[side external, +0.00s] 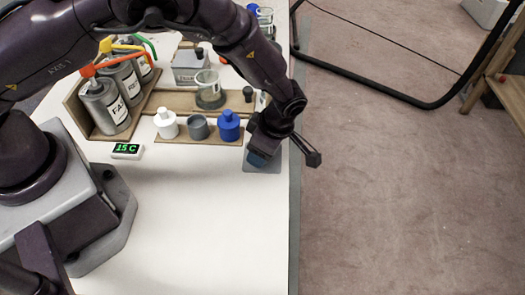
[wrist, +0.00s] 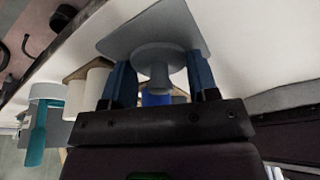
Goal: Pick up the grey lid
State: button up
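The grey lid (wrist: 158,54) shows in the wrist view as a round disc with a central knob, against a grey square pad (wrist: 193,22). My gripper (wrist: 160,75) has its two blue fingers apart, one on each side of the lid's knob. I cannot tell whether either finger touches the lid. In the side external view my gripper (side external: 262,157) is low over the grey pad (side external: 266,168), right of the blue bottle, near the table's right edge. There the gripper hides the lid.
A white bottle (side external: 166,124), a grey cup (side external: 199,128) and a blue bottle (side external: 229,127) stand in a row left of my gripper. Labelled grey bottles (side external: 105,107) stand in a wooden rack. A glass beaker (side external: 208,84) stands behind. The front table (side external: 215,225) is clear.

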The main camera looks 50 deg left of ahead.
jog(key=shift+r, duration=0.1)
jog(key=shift+r, duration=0.45)
notch_tip(320, 180, up, 2)
jog(key=shift+s+r, duration=0.1)
jog(key=shift+r, duration=0.15)
jog(key=s+a+r, duration=0.4)
jog(key=s+r, duration=0.5)
jog(key=s, duration=0.4)
jog(key=shift+w+a+f+n+g+h, duration=0.15)
jog(key=shift+w+a+f+n+g, duration=0.1)
jog(key=shift+w+a+f+n, duration=1.25)
jog(key=shift+w+a+f+n+g+h, duration=0.2)
jog(key=shift+w+a+f+n, duration=0.6)
jog(key=shift+a, duration=1.4)
jog(key=shift+w+a+f+n+g+h, duration=0.2)
jog(key=shift+w+a+f+n, duration=0.6)
jog(key=shift+a+f, duration=0.85)
jog(key=shift+w+a+f, duration=0.1)
jog(key=shift+a+f, duration=0.1)
jog(key=shift+f, duration=0.05)
